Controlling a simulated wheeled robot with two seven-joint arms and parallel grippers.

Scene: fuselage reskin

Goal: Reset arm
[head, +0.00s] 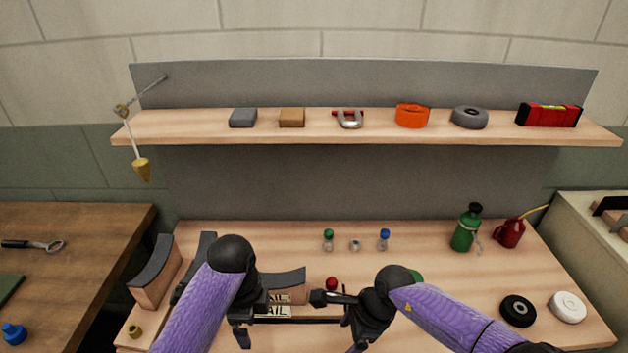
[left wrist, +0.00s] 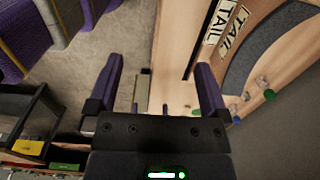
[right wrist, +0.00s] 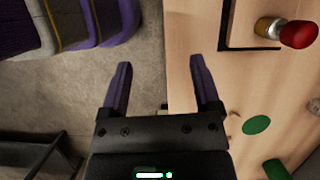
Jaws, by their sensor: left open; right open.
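My left gripper (head: 243,337) is low over the front of the light wooden workbench (head: 430,250), just left of the TAIL labels (head: 273,309). In the left wrist view it (left wrist: 158,70) is open and empty, its purple fingers apart over the bench's front edge and the grey floor. My right gripper (head: 354,345) is right of the labels, partly cut off by the lower picture edge. In the right wrist view it (right wrist: 160,66) is open and empty, its fingers spread across the bench edge. Both purple forearms point inward over the bench.
Behind my grippers are a curved dark-topped block (head: 285,280) and a red knob (head: 331,283). Another curved block (head: 155,270) stands left. A green bottle (head: 465,230), red oil can (head: 509,233) and black roll (head: 518,310) stand right. A shelf (head: 375,125) holds tools.

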